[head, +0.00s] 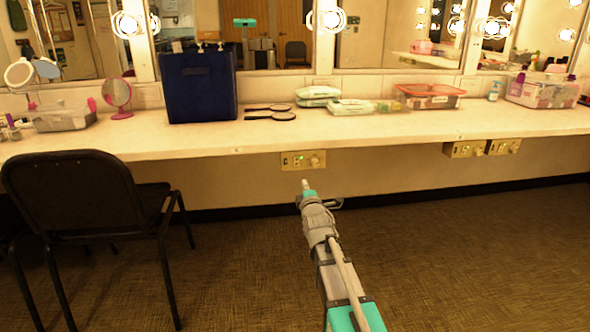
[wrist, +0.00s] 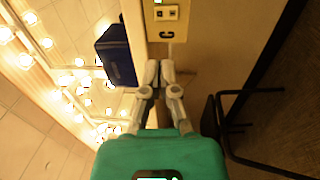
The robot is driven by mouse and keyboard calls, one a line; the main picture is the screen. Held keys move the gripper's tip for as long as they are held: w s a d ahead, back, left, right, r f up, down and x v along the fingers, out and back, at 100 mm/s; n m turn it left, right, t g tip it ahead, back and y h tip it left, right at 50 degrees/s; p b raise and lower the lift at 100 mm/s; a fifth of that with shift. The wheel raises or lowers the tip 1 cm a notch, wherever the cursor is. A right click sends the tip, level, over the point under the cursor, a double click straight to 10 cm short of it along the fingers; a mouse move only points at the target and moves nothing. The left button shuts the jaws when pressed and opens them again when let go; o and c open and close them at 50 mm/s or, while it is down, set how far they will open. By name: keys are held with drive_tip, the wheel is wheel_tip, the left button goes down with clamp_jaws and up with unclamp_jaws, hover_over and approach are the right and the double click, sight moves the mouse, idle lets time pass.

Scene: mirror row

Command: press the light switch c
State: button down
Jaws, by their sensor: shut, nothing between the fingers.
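A yellowish switch plate (head: 303,160) with a small green light and a round knob is on the wall under the counter, in the middle of the head view. In the wrist view a plate with a black letter C (wrist: 178,30) sits at the top, just beyond the fingertips; this appears to be light switch c. My gripper (head: 306,184) is shut and empty, and appears just below the plate in the head view. In the wrist view my gripper (wrist: 160,65) has its fingertips together, apparently apart from the plate. The exact gap cannot be told.
The white counter (head: 370,128) runs above the plate, holding a dark blue box (head: 198,85) and hand mirrors. Two more plates (head: 465,149) (head: 503,147) are farther right. A black chair (head: 85,195) stands at the left. The carpet at right is clear.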

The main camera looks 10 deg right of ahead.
sight(297, 159)
drive_tip(key=shift+w, duration=0.1)
idle(0.3)
drive_tip(key=w, duration=0.4)
drive_tip(key=w+r+p, duration=0.1)
drive_tip(key=w, duration=0.8)
drive_tip(key=shift+w+r+p, duration=0.35)
drive_tip(key=shift+w+r, duration=0.1)
drive_tip(key=shift+w, duration=0.15)
drive_tip(key=shift+s, duration=0.15)
drive_tip(key=s+r+p, duration=0.1)
drive_tip(key=s+p, duration=0.1)
drive_tip(key=s, duration=1.1)
drive_tip(key=shift+s+r, duration=0.3)
drive_tip(key=shift+s, duration=0.1)
